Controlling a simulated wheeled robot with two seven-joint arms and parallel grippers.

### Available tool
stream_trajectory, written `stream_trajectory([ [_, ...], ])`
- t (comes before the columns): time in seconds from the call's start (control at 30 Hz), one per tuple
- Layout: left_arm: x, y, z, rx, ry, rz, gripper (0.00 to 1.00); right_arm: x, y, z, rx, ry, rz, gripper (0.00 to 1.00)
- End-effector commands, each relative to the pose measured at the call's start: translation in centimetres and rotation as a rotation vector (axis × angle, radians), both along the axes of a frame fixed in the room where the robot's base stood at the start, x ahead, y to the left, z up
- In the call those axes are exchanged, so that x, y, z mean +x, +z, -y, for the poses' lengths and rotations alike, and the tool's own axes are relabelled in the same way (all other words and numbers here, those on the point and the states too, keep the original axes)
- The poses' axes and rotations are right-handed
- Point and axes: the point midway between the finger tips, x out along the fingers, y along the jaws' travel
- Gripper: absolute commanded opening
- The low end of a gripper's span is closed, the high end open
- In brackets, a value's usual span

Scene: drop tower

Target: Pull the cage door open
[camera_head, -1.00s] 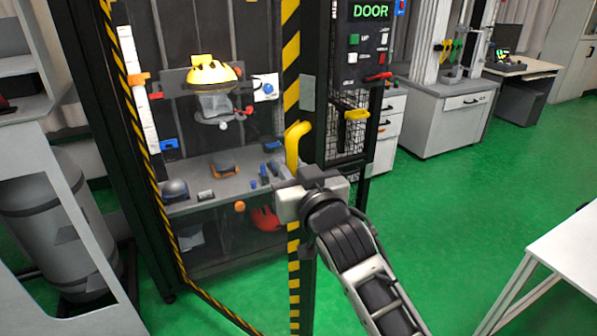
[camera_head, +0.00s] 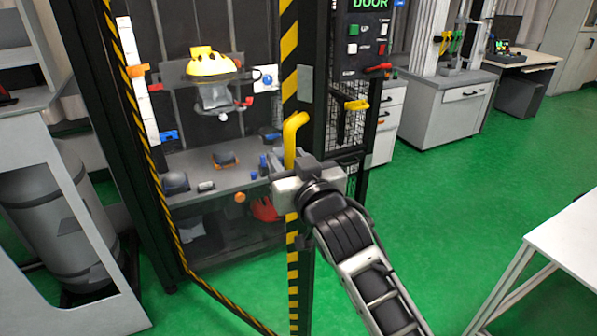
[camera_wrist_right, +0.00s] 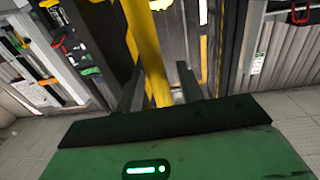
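The cage door (camera_head: 289,70) has a yellow-and-black striped upright edge and a clear front, and no gap shows along this edge. Its yellow handle (camera_head: 292,135) is bent at the top and its lower part is hidden behind my right gripper (camera_head: 280,170). In the right wrist view the yellow handle (camera_wrist_right: 148,50) runs down between the two fingers of my right gripper (camera_wrist_right: 160,92). The fingers stand apart around the bar, with a gap visible on the right side. My left gripper is not in view.
A control panel (camera_head: 366,40) with buttons and a DOOR display stands right of the door. Inside the cage a yellow helmet (camera_head: 211,65) hangs above a grey shelf. A white table (camera_head: 570,245) is at right. Green floor (camera_head: 450,200) is clear between.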

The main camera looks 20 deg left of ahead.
Motion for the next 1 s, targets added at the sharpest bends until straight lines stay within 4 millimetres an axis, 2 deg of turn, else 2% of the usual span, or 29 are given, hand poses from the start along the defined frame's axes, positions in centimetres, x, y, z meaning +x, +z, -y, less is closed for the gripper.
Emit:
stream_trajectory([
  [0.17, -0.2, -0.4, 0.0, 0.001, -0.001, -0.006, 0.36, -1.3, -0.2, 1.4, 0.001, 0.000, -0.001, 0.38],
  [0.7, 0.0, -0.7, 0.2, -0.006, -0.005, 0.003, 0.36, -9.3, -0.2, 9.6, 0.001, 0.002, -0.001, 0.38],
  [1.0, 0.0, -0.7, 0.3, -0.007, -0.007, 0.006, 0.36, -10.9, 0.0, 11.3, 0.000, 0.002, 0.000, 0.38],
])
